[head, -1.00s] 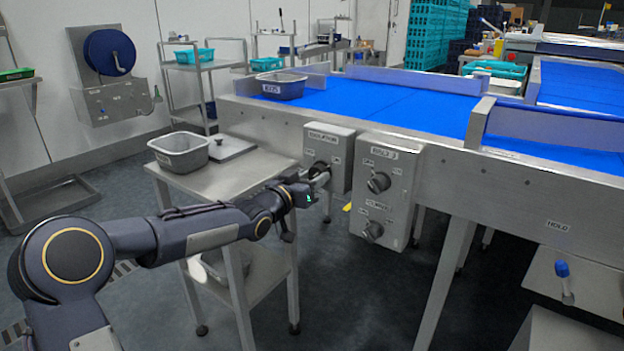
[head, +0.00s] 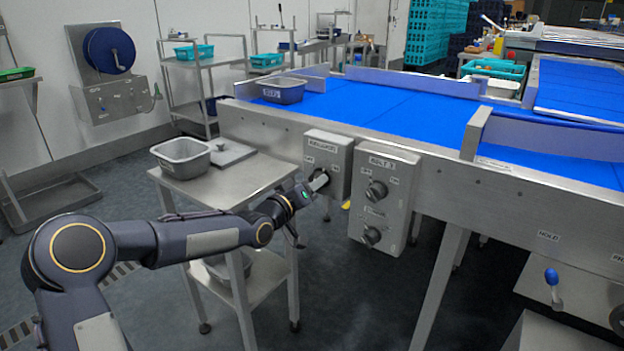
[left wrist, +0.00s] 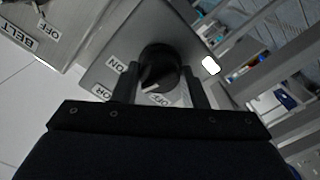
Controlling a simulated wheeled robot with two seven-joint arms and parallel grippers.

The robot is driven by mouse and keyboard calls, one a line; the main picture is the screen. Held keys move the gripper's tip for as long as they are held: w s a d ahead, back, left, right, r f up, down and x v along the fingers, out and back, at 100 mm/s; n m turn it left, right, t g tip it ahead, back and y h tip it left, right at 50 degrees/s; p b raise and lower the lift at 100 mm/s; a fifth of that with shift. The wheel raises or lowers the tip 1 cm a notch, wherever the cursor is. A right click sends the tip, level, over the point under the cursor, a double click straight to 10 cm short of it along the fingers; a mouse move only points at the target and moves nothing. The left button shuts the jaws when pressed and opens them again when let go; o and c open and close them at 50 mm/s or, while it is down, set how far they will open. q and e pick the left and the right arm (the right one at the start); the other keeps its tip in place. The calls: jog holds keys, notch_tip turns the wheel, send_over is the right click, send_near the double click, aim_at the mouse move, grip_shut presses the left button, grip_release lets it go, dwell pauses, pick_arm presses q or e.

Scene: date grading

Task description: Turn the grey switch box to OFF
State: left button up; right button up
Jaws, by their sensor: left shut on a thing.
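The grey switch box (head: 339,150) with one dark knob is fixed to the side of the conveyor, left of a larger two-knob box. In the left wrist view its black knob (left wrist: 160,66) sits between my fingers, with ON and OFF labels on the plate (left wrist: 118,60). A pale mark on the knob's edge lies between the two labels, closer to OFF. My left gripper (head: 318,183) reaches the box from the lower left and is shut on the knob; its fingers also show in the left wrist view (left wrist: 160,86). My right gripper is out of view.
The larger grey box (head: 398,165) with two knobs is just to the right. A steel side table (head: 225,185) with a grey tub (head: 181,150) stands left, close to my left arm. The blue conveyor belt (head: 400,105) runs behind the boxes.

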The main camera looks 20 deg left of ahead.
pick_arm(q)
jog(key=shift+n, duration=6.1)
jog(key=o, duration=1)
jog(key=shift+r, duration=0.1)
jog(key=shift+s, duration=0.15)
jog(key=p+v, duration=0.1)
jog(key=v, duration=0.6)
jog(key=shift+s+a, duration=0.1)
jog(key=shift+s, duration=0.2)
